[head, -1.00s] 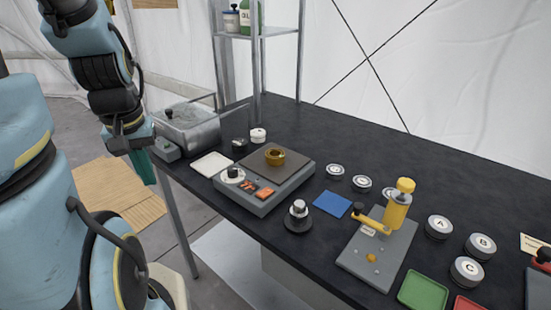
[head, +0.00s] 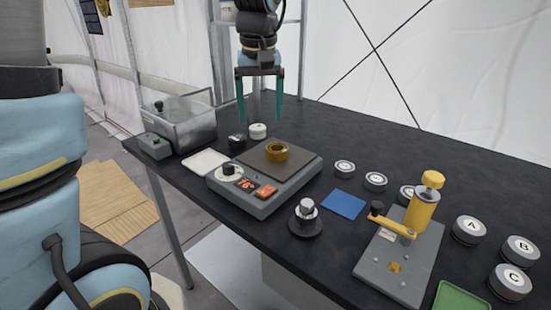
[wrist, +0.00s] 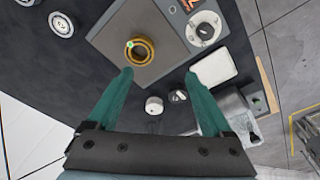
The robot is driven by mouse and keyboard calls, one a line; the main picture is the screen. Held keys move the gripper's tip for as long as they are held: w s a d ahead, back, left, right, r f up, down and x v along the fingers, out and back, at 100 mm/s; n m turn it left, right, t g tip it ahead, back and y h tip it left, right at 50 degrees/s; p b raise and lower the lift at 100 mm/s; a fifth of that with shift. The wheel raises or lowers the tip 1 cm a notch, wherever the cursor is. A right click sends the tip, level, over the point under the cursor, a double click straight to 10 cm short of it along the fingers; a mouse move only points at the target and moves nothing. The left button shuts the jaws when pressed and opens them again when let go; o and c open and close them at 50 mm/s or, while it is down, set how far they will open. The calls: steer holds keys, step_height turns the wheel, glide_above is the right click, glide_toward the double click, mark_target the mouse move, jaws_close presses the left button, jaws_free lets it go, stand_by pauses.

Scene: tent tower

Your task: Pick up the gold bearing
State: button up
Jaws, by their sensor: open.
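The gold bearing (head: 277,151) is a ring lying flat on the dark top plate of a grey hot-plate-like device (head: 262,204). In the wrist view the bearing (wrist: 139,50) lies beyond the fingertips, nearer the left finger. My gripper (head: 259,118) points down with its two green fingers apart and empty. It is above the back of the table, behind and above the bearing, and touches nothing. Its fingers also show in the wrist view (wrist: 153,82).
A metal basin (head: 188,122) stands at the table's left end. A white tray (head: 206,161), a black knob and a white jar (head: 258,131) sit near the device. A yellow-handled press (head: 409,235), blue pad (head: 343,205) and lettered tins (head: 469,230) are to the right. The back right is clear.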

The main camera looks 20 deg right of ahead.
steer(key=shift+o, duration=1)
steer(key=d, duration=0.3)
steer(key=shift+s+r, duration=0.15)
steer(key=shift+s, duration=0.15)
steer(key=f, duration=0.5)
steer(key=shift+w+d, duration=0.25)
steer(key=shift+w, duration=0.1)
steer(key=shift+w+d+f+p, duration=0.15)
steer(key=shift+f+p, duration=0.2)
steer(key=shift+f, duration=0.55)
steer(key=shift+d+f+p, duration=0.1)
steer(key=shift+f+p, duration=0.3)
steer(key=shift+f, duration=0.5)
steer(key=shift+w+d+f+p, duration=0.15)
steer(key=shift+f+p, duration=0.2)
steer(key=shift+f, duration=0.55)
